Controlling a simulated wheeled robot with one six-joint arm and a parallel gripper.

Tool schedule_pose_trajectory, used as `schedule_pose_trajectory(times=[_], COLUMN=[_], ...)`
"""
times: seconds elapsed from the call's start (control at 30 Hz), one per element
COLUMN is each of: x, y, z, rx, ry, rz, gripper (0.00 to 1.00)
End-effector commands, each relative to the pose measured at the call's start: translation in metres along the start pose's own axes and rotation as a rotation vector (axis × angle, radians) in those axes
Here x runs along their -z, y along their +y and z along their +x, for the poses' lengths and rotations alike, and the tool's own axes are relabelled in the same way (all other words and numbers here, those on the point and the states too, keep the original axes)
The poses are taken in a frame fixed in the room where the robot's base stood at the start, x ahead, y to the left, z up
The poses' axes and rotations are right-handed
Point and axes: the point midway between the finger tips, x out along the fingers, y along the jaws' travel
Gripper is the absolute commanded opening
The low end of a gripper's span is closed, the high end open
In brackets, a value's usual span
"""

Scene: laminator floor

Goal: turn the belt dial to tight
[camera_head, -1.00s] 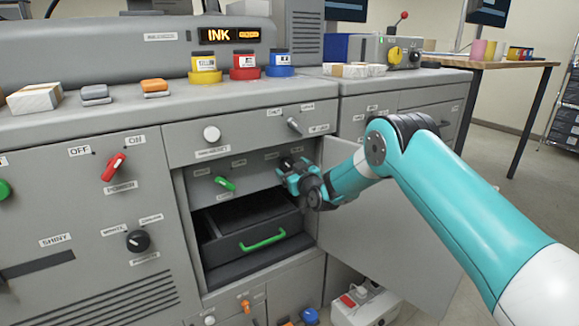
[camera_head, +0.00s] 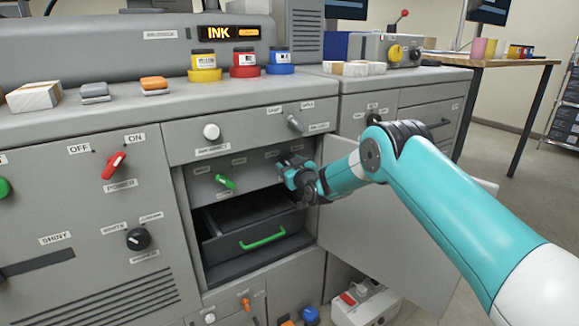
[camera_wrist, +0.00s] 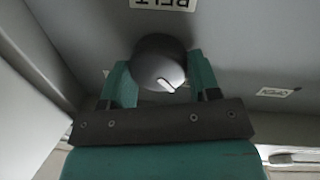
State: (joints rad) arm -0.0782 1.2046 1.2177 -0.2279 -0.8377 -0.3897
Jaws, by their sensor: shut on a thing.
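The belt dial (camera_wrist: 155,55) is a dark round knob with a pale pointer mark toward the lower right in the wrist view. A label reading BELT (camera_wrist: 165,3) sits upside down above it there. My gripper (camera_wrist: 161,72) has one teal finger on each side of the dial and is shut on it. In the head view my gripper (camera_head: 286,170) is at the grey panel inside the open cabinet bay, and it hides most of the dial. Small position labels (camera_wrist: 275,92) flank the dial, too small to read.
A green knob (camera_head: 225,182) is left of my gripper on the same panel. A black drawer with a green handle (camera_head: 262,240) is below. The open cabinet door (camera_head: 385,235) stands close on the right. A silver lever (camera_head: 295,123) is above.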

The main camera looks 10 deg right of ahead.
Motion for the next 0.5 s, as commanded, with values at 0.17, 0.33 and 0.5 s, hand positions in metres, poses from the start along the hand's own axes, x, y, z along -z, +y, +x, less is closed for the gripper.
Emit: schedule_pose_trajectory(times=[0.17, 0.33, 0.5], x=[-0.0010, -0.0010, -0.0017], y=[-0.0005, -0.0002, 0.0002], z=[-0.0001, 0.0001, 0.0000], rx=[0.001, 0.003, 0.006], ry=[-0.003, -0.011, -0.024], rz=[0.047, 0.146, 0.290], gripper=[0.32, 0.32, 0.32])
